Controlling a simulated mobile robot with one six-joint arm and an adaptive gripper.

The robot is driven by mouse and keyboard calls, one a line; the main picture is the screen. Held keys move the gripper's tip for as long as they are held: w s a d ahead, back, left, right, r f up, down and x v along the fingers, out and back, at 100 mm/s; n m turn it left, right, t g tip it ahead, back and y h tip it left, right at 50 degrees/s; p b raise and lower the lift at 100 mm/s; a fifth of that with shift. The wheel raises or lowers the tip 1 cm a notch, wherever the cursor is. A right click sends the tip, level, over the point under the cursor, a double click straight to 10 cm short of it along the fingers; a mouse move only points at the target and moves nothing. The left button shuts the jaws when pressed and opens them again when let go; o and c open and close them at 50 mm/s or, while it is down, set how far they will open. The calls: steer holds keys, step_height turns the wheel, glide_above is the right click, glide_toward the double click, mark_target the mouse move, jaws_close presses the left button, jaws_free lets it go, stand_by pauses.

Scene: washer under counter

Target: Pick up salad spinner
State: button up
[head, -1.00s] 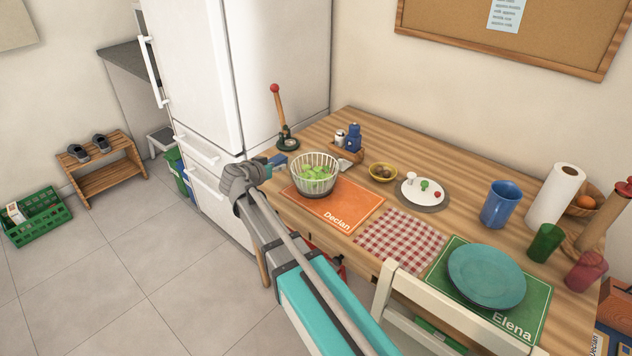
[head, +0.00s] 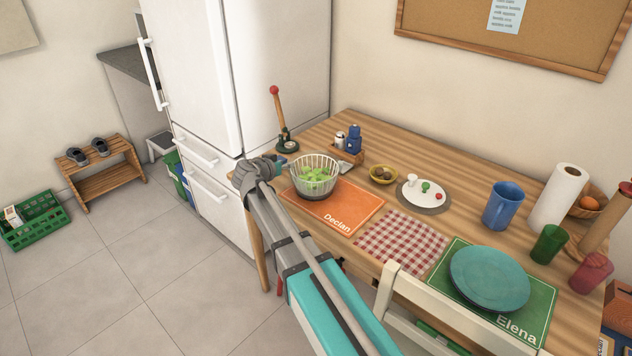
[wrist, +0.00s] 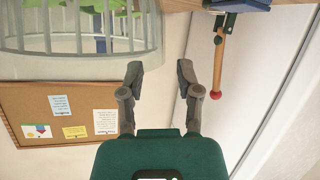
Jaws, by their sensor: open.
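The salad spinner (head: 314,177) is a pale slatted bowl with green leaves inside. It stands upright on the orange "Declan" placemat (head: 345,212) on the wooden table. In the head view my gripper (head: 284,161) is at the spinner's left, close to its rim; its fingers are small and partly hidden there. In the wrist view, which is upside down, my gripper (wrist: 159,74) has its fingers apart with nothing between them. The spinner's clear wall (wrist: 80,40) fills the upper left of that view, to the side of the fingers.
A red-knobbed wooden lever (head: 279,118) stands behind my gripper, beside the fridge (head: 275,70); it also shows in the wrist view (wrist: 218,65). Shakers (head: 354,138) and a yellow bowl (head: 383,174) stand right of the spinner. A chair (head: 420,300) is at the table's front.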

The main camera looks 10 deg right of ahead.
steer(key=shift+b+x, duration=0.5)
steer(key=shift+x, duration=1.3)
steer(key=shift+w+a, duration=0.1)
jaws_close()
steer(key=shift+r, duration=0.1)
